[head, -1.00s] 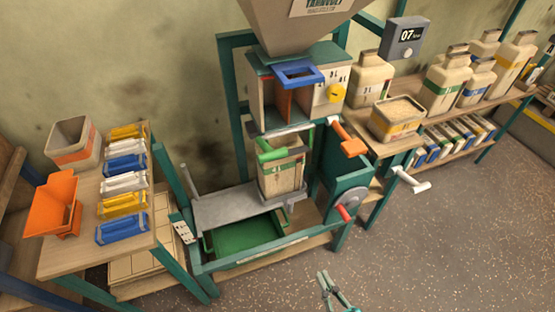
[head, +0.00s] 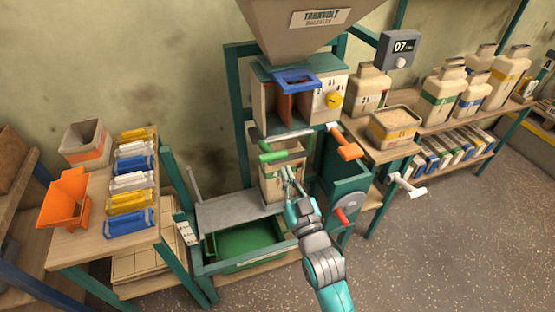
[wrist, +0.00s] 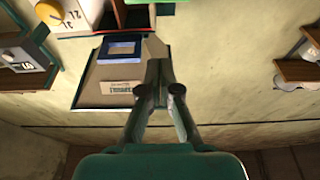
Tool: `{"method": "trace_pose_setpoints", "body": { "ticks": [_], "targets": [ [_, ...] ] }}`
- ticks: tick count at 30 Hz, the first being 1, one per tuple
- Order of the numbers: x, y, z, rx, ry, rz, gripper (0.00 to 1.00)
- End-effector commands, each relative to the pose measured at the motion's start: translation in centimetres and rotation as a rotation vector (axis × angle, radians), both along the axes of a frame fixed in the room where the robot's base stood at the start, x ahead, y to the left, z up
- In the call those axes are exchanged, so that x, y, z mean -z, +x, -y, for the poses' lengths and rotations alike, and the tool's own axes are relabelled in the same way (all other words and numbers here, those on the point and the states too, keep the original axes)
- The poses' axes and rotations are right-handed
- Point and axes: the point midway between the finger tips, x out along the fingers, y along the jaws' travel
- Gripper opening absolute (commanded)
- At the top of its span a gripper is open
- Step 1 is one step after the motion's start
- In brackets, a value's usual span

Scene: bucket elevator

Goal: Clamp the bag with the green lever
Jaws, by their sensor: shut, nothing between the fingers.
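The green lever (head: 274,155) sticks out to the left at the top of the bag, below the spout box. A green edge, probably the same lever, shows at the top of the wrist view (wrist: 172,2). The beige bag (head: 270,185) stands upright on the grey platform under the box. My gripper (head: 288,178) is shut and empty, in front of the bag and a little lower right of the green lever. It covers part of the bag's front. In the wrist view the closed fingers (wrist: 158,75) hold nothing. Whether they touch the bag cannot be told.
An orange lever (head: 349,151), a white lever (head: 408,187) and a red handle (head: 345,216) stick out at the right. A blue frame (head: 295,80) sits above. A green tray (head: 245,240) lies below. Side tables hold bins and jugs. The floor at right is clear.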

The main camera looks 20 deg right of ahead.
Motion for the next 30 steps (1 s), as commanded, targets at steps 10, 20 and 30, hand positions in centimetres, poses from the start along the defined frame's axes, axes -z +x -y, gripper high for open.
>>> {"method": "trace_pose_setpoints", "body": {
  "ticks": [10,20,30],
  "targets": [
    [-1.2,3.5,0.0,0.000,0.000,0.005,0.00],
    [-2.5,8.5,0.0,0.000,0.000,0.004,0.00],
    [0.3,9.6,0.0,0.000,0.000,0.000,0.00]
  ]
}}
